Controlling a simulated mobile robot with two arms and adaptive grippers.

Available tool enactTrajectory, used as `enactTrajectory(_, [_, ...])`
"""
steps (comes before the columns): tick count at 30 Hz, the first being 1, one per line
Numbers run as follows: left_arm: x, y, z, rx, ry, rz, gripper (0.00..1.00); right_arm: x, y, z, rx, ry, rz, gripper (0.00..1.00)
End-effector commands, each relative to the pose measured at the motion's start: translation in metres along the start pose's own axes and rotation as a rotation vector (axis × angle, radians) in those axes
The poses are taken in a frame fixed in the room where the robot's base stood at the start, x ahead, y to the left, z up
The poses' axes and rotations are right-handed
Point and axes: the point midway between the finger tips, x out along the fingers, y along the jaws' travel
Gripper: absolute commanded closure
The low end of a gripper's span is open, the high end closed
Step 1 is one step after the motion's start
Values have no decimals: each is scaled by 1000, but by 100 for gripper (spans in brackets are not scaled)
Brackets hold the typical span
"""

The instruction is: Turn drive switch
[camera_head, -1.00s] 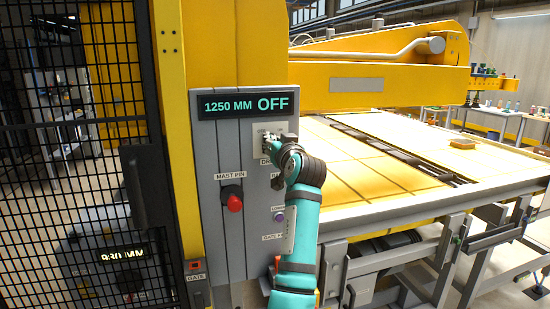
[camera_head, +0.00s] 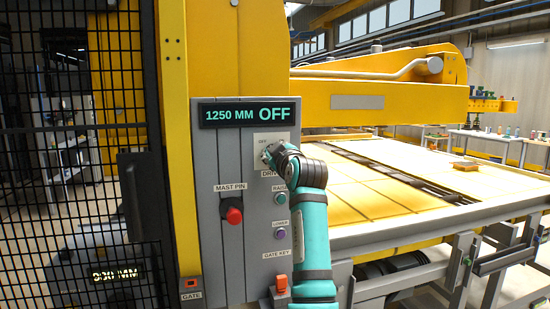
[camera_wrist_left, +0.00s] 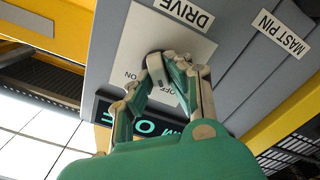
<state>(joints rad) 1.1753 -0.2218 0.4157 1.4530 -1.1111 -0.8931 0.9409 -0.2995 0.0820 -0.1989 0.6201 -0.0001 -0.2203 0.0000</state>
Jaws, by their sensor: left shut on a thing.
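The plate (camera_head: 262,139) is high on the grey control panel (camera_head: 207,170), and my gripper largely hides the knob in the head view. My left gripper (camera_head: 267,153) is at the plate. In the left wrist view its fingers (camera_wrist_left: 166,66) are shut on the knob, which looks tilted. The display (camera_head: 246,113) above reads 1250 MM OFF. My right gripper is not in view.
A red mast pin knob (camera_head: 233,215) is at left. A black mesh gate (camera_head: 75,160) stands left; a yellow platform (camera_head: 370,185) lies right.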

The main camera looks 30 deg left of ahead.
Motion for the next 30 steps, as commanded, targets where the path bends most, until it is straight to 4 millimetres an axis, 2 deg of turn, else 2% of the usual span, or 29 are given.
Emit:
enactTrajectory(9, [0, -1, 3, -75, -5, -3, 100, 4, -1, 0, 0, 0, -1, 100])
enactTrajectory(22, [0, -1, 3, -83, -5, -3, 100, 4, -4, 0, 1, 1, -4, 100])
enactTrajectory(23, [0, -1, 3, -83, -5, -3, 80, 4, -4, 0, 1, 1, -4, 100])
enactTrajectory(24, [0, -1, 3, -83, -5, -3, 75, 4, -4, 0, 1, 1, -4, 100])
enactTrajectory(27, [0, -1, 2, -82, -4, -2, 62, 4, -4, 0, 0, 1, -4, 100])
enactTrajectory(30, [0, -1, 1, -82, -3, -1, 62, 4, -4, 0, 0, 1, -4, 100])
